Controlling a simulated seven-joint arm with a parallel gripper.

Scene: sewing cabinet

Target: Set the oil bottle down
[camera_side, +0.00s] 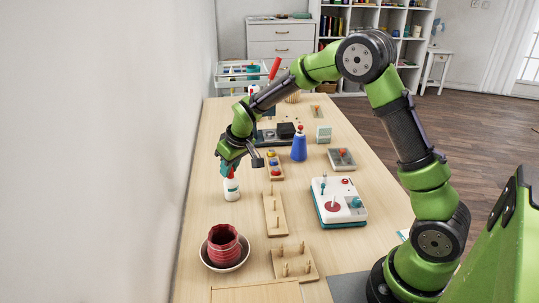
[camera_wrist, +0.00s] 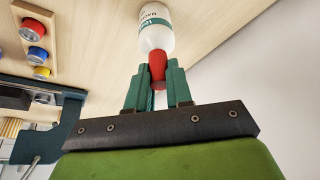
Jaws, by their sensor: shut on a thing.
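The oil bottle (camera_side: 231,189) is white with a teal label band and a red tip, upright at the left side of the table. In the wrist view the bottle (camera_wrist: 155,22) shows its white body and its red cap. My gripper (camera_side: 231,168) is above it with its teal fingers shut on the red cap, and the wrist view shows the fingers (camera_wrist: 157,78) on either side of that cap. The bottle's base is at or very close to the tabletop (camera_side: 205,208); I cannot tell whether it touches.
A red pot (camera_side: 223,243) in a dish stands in front of the bottle. A wooden peg strip (camera_side: 275,214) and a button board (camera_side: 274,166) lie to its right. A blue bottle (camera_side: 299,146) and a white-teal device (camera_side: 338,202) are farther right. The wall is close on the left.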

